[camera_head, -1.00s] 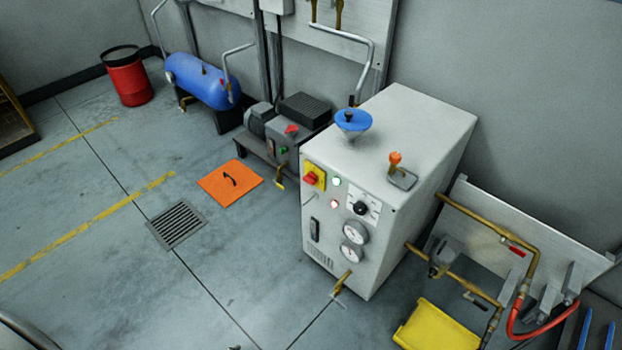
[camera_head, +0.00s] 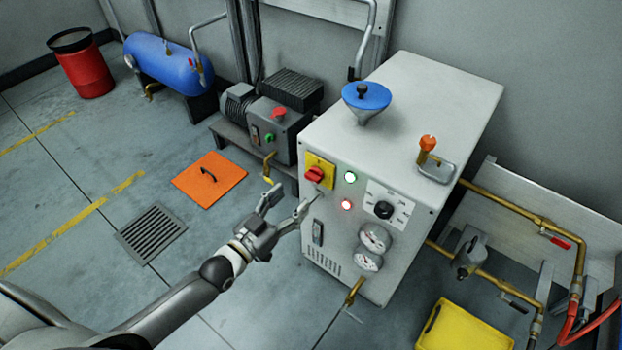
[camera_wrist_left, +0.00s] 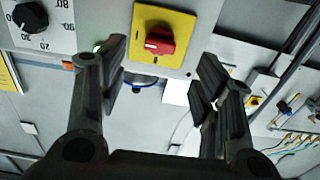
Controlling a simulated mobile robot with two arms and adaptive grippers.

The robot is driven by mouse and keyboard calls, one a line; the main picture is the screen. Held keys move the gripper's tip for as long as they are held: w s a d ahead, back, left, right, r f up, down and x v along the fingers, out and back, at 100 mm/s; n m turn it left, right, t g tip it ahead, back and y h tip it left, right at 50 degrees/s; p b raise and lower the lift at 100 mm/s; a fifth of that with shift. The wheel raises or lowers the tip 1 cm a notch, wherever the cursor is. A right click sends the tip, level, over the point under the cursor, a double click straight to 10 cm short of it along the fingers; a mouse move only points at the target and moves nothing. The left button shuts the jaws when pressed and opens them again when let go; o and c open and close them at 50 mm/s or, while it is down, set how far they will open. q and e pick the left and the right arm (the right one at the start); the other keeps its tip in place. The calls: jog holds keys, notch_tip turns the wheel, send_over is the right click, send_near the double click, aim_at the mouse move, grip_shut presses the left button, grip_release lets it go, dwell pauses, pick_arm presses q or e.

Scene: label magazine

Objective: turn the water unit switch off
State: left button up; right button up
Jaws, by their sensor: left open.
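The water unit is a white cabinet (camera_head: 425,95) in the middle of the head view. Its switch is a red knob (camera_head: 314,174) on a yellow plate (camera_head: 325,163), at the upper left of the front panel. In the wrist view the red knob (camera_wrist_left: 160,41) shows upside down at the top, on its yellow plate (camera_wrist_left: 180,22), with a white mark on the knob. My left gripper (camera_head: 290,197) is open and empty, in front of the panel and a little below the switch, apart from it. In the wrist view the knob appears between its spread fingers (camera_wrist_left: 160,72). My right gripper is not in view.
A green lamp (camera_head: 350,177) and a red lamp (camera_head: 347,205) glow beside the switch. A black dial (camera_head: 384,210) and two gauges are to the right. A brass tap (camera_head: 354,290) juts out below. A pump with a red button (camera_head: 279,112) stands behind left.

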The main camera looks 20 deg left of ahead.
aim_at(311, 181)
pick_arm(q)
jog(key=b+x, duration=0.1)
jog(key=x, duration=0.7)
jog(key=shift+f, duration=0.1)
jog(key=shift+w+d, duration=0.15)
jog(key=shift+w, duration=0.35)
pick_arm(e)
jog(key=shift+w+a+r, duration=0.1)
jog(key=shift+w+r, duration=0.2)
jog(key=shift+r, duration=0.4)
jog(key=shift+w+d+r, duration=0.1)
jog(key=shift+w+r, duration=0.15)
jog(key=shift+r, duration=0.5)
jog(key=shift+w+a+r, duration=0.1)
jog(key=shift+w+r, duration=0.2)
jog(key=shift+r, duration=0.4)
pick_arm(q)
jog(key=c, duration=1)
